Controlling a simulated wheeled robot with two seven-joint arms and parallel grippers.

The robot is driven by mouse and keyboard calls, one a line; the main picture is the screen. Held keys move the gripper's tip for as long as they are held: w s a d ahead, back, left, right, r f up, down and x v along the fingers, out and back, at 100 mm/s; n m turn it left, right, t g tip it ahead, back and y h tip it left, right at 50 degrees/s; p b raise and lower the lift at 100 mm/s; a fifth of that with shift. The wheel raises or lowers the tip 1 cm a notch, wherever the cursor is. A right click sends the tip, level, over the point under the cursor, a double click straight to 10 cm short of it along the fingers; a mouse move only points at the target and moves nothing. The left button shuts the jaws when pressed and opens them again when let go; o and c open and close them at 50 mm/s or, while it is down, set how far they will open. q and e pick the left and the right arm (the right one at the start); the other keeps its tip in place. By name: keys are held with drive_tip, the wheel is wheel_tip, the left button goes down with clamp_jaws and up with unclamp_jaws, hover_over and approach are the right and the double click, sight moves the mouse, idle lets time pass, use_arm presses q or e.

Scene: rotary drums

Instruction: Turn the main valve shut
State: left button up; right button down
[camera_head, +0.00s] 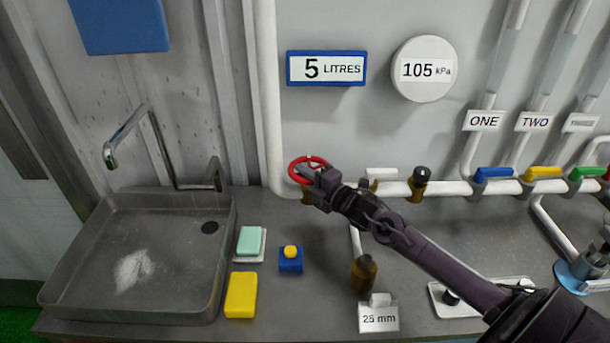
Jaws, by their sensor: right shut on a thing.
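The main valve appears to be the red round handwheel (305,163) on the white pipe, left of the centre in the head view. My right arm reaches in from the lower right, and my right gripper (313,173) is shut on the wheel's front right rim. The gripper hides part of the wheel and most of the valve body, of which a brown piece shows below. How far the wheel is turned cannot be told. My left gripper is not in view.
A metal sink (90,245) with a tap (130,140) stands at the left. A green sponge (250,241), a yellow sponge (241,295) and a blue box with a yellow button (290,262) lie beside it. Blue (493,174), yellow (543,173) and green (588,173) valve handles line the pipe at right.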

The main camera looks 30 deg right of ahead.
drive_tip(key=c, duration=1.4)
unclamp_jaws()
drive_tip(key=shift+o, duration=0.2)
drive_tip(key=shift+s+d+f, duration=0.1)
drive_tip(key=shift+s+f, duration=0.05)
drive_tip(key=shift+s, duration=0.15)
drive_tip(key=b+v, duration=0.1)
drive_tip(key=v, duration=0.6)
drive_tip(key=shift+b, duration=0.4)
